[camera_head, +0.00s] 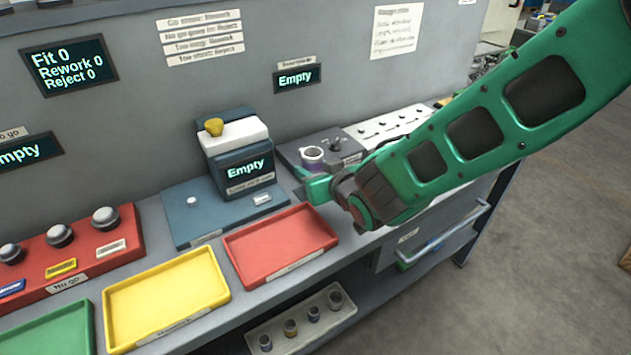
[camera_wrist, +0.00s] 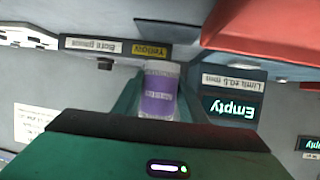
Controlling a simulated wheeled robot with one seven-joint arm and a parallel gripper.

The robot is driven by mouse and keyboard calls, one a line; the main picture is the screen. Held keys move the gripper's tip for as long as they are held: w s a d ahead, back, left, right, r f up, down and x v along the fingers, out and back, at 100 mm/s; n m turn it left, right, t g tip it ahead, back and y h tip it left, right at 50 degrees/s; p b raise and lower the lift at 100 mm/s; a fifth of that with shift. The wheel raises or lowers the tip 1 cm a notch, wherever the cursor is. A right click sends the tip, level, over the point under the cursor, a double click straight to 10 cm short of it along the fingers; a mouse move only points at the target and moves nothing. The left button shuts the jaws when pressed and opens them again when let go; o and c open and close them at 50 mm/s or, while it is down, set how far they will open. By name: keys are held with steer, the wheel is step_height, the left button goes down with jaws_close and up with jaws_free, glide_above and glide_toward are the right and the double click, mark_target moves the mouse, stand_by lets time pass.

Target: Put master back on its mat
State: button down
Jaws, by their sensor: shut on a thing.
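The master, a small pale cylinder with a purple band (camera_wrist: 158,100), sits between the two green fingers of my gripper (camera_wrist: 158,112) in the wrist view. In the head view the master (camera_head: 313,158) shows as a pale ring above a green finger, in front of or over a dark grey block (camera_head: 289,153). My gripper (camera_head: 316,176) is shut on it, behind the right corner of the red tray. I cannot tell whether its underside touches anything. I cannot make out its mat for certain; my gripper and arm cover part of that area.
A blue-grey gauge station (camera_head: 233,180) reading "Empty" stands left of my gripper. The red tray (camera_head: 281,244) and yellow tray (camera_head: 166,297) lie in front. A white rack (camera_head: 395,127) stands behind my arm. A lower-shelf rack (camera_head: 300,325) holds several small parts.

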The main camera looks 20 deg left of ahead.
steer(key=shift+f, duration=1.75)
steer(key=shift+f, duration=0.2)
steer(key=c, duration=1.1)
jaws_free()
steer(key=shift+r, duration=0.1)
